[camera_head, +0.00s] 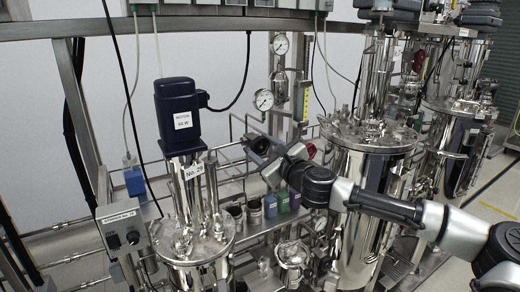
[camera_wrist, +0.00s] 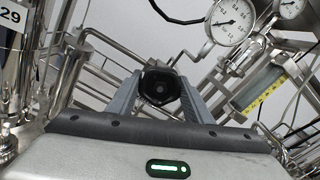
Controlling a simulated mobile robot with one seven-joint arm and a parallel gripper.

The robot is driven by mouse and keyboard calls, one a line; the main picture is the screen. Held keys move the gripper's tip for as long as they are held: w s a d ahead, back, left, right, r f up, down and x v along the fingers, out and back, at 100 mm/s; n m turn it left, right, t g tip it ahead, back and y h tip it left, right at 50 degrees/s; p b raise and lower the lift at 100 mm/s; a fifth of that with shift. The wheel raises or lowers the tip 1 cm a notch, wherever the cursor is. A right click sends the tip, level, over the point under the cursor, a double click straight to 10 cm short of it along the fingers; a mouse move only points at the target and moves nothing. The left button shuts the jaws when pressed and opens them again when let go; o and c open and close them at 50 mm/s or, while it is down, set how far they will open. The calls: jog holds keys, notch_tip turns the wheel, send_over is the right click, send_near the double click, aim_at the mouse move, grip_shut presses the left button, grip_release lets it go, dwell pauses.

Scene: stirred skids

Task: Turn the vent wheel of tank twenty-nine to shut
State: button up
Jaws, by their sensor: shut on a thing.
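A black round wheel (camera_wrist: 160,86) sits between the two fingers of my gripper (camera_wrist: 158,92) in the wrist view. In the head view my gripper (camera_head: 260,158) reaches in from the right to the black wheel (camera_head: 257,146). The gripper is shut on the wheel, with a finger on either side. The wheel's stem is hidden.
Pressure gauges (camera_head: 264,100) hang above the wheel, and one looms close in the wrist view (camera_wrist: 234,22). A dark red knob (camera_head: 308,151) is just right of my gripper. A control box (camera_head: 122,228) stands left; another steel tank (camera_head: 372,165) stands right.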

jog(key=m, duration=0.5)
jog(key=shift+b, duration=0.35)
jog(key=shift+m, duration=0.4)
jog(key=o, duration=1)
jog(key=shift+s, duration=0.1)
jog(key=shift+s+d, duration=0.2)
jog(key=shift+d, duration=0.05)
jog(key=shift+v, duration=8.35)
